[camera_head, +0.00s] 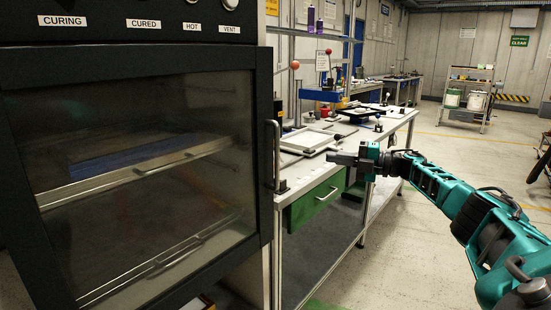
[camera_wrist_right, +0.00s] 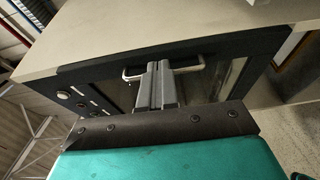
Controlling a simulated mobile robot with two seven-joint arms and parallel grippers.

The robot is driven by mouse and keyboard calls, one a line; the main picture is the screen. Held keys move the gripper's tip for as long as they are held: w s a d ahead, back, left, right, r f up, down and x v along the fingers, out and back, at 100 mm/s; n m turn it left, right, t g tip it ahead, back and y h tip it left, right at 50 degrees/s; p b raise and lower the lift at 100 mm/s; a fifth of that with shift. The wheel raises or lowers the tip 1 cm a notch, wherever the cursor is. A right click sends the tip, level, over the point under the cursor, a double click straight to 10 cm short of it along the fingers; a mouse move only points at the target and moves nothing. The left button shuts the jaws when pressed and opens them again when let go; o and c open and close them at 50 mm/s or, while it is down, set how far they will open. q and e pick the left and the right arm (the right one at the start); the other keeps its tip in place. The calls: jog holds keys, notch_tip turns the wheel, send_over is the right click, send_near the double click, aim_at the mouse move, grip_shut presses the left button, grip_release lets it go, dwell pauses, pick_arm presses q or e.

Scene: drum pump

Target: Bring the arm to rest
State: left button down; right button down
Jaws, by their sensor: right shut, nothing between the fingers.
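My right arm (camera_head: 440,185) comes in from the right edge of the head view, teal and black. Its gripper (camera_head: 335,158) points left, in front of the workbench and above its green drawer. The gripper is shut and empty. In the right wrist view the two grey fingers (camera_wrist_right: 157,88) lie together, pointing at the front of the dark curing oven. The oven's door handle (camera_wrist_right: 165,70) shows behind the fingertips; I cannot tell the gap between them. My left gripper is not in view.
The curing oven (camera_head: 150,150) fills the left, its door shut, with an upright handle (camera_head: 276,155) at the door's right edge. The workbench (camera_head: 400,115) holds trays and tools; a green drawer (camera_head: 317,200) sits below. A cart (camera_head: 468,100) stands far back.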

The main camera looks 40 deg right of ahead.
jog(key=w+a+f+m+p, duration=0.15)
jog(key=w+a+f, duration=0.35)
jog(key=a+f, duration=0.55)
jog(key=s+a+f+m+h+p, duration=0.1)
jog(key=s+a+f+m, duration=0.25)
jog(key=a+f, duration=0.5)
jog(key=s+a+f+m+h+p, duration=0.15)
jog(key=a+f+m, duration=0.4)
jog(key=a, duration=0.55)
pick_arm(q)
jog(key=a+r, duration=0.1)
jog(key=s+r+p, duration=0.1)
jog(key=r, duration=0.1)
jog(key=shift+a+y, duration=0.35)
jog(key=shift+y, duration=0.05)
pick_arm(e)
jog(key=s+a+f+m+g+h, duration=0.2)
jog(key=s+a+m, duration=0.3)
jog(key=s, duration=0.5)
jog(key=s+a+f+m+g+h, duration=0.2)
jog(key=s+a+m, duration=0.3)
jog(key=s+a, duration=0.4)
jog(key=shift+s+a+f+g, duration=0.25)
jog(key=shift+s+f+g, duration=0.25)
jog(key=shift+f, duration=0.3)
jog(key=shift+m, duration=0.25)
